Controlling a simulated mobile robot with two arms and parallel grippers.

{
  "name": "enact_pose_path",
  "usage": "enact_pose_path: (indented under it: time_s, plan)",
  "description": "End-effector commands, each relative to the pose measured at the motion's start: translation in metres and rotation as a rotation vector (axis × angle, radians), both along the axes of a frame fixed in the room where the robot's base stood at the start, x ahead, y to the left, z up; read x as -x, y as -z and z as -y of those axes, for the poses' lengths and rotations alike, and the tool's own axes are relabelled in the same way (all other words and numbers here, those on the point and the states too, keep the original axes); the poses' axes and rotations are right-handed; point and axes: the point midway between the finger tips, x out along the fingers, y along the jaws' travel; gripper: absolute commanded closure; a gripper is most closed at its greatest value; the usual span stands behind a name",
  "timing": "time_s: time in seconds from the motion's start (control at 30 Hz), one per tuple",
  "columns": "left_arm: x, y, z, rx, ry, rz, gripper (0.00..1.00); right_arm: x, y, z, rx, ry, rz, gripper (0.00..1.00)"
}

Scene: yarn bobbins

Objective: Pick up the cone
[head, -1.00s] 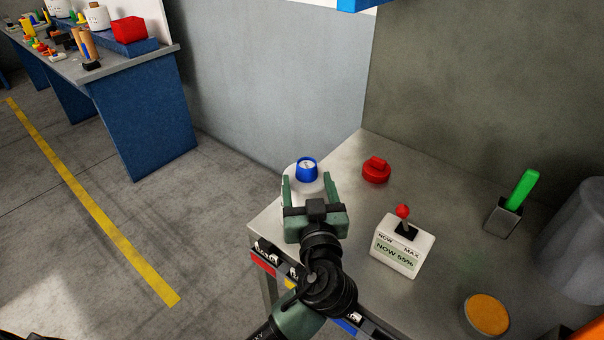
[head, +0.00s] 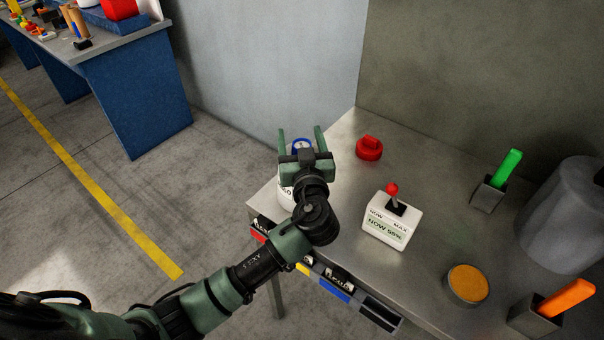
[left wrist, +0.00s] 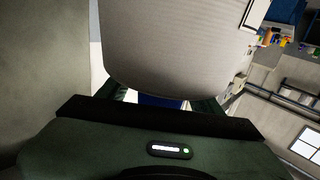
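The cone (head: 286,193) is a white yarn cone with a blue ring at its top, standing at the table's left corner. My left gripper (head: 301,132) is in front of and over it and hides much of its body. Its two green fingers are spread apart, with the blue ring showing between them. In the left wrist view the cone's pale ribbed body (left wrist: 180,45) fills the upper middle. A blue part shows between the fingers, with gaps beside it, so the gripper looks open. My right gripper is not in view.
On the metal table (head: 330,215) are a red knob-like piece (head: 369,149), a white lever box (head: 386,222), a green-handled holder (head: 490,190), an orange-topped disc (head: 467,284), an orange-handled holder (head: 535,315) and a grey cylinder (head: 562,215). Coloured bins line the front edge. A wall stands behind.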

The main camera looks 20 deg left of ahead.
Motion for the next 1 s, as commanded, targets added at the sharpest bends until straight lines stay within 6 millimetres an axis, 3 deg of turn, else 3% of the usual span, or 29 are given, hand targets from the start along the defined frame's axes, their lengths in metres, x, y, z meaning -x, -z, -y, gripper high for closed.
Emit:
enact_pose_path:
  time_s: [0.03,0.2,0.23,0.73,1.0]
  plan:
    - [0.000,0.000,0.000,0.000,0.000,0.000,0.48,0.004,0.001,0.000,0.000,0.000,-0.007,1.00]
    - [0.000,0.000,0.000,0.000,-0.001,0.000,0.95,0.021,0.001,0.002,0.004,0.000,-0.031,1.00]
    - [0.000,0.000,0.000,0.000,-0.001,0.000,1.00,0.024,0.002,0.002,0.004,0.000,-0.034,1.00]
    - [0.000,-0.009,0.001,0.003,0.000,0.006,1.00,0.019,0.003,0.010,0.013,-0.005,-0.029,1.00]
    - [0.000,-0.048,0.001,0.007,-0.001,0.011,1.00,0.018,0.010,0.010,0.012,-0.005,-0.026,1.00]
